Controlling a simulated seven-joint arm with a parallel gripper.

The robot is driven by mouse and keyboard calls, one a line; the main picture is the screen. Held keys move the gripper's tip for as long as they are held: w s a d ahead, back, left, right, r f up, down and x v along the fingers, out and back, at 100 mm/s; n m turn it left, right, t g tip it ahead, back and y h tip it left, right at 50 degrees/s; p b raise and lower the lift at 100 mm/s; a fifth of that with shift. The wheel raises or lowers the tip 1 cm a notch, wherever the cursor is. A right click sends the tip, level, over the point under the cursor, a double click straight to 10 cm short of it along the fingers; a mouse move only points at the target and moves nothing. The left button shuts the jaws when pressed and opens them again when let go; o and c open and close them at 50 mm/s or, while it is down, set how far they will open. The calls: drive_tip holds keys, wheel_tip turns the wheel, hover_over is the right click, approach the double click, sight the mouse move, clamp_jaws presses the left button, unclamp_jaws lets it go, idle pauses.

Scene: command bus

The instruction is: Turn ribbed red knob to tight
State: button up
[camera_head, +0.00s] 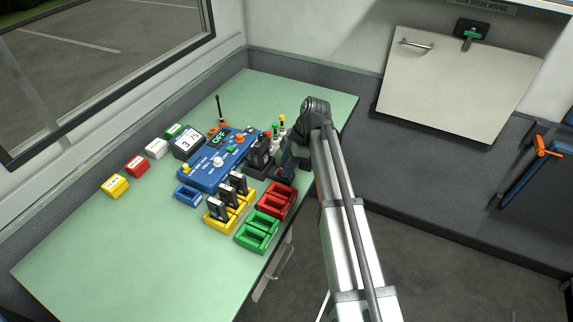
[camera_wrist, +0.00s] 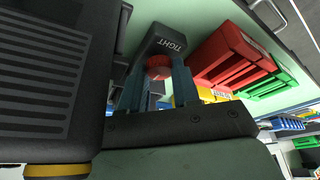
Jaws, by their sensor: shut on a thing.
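The ribbed red knob (camera_wrist: 158,66) shows in the wrist view, on the end of a dark grey block (camera_wrist: 160,38) that bears the word TIGHT. My gripper (camera_wrist: 159,78) has its two fingers on either side of the knob and is shut on it. Any pointer mark on the knob is hidden or too small to read. In the head view my gripper (camera_head: 287,166) is low at the right side of the table, beside the dark radio stand; the arm and gripper hide the knob there.
A red tray (camera_head: 275,201) and a green tray (camera_head: 257,232) lie close in front of my gripper. A yellow tray (camera_head: 217,217) holds upright black radios. A blue console (camera_head: 215,160) stands to the left. The table's front left (camera_head: 110,255) is clear.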

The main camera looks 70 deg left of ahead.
drive_tip(key=shift+m, duration=0.3)
drive_tip(key=o, duration=1)
drive_tip(key=shift+o, duration=0.2)
drive_tip(key=v, duration=1.3)
drive_tip(key=shift+d+r, duration=0.2)
drive_tip(key=shift+r, duration=0.2)
drive_tip(key=shift+w, duration=0.1)
drive_tip(key=shift+a, duration=0.1)
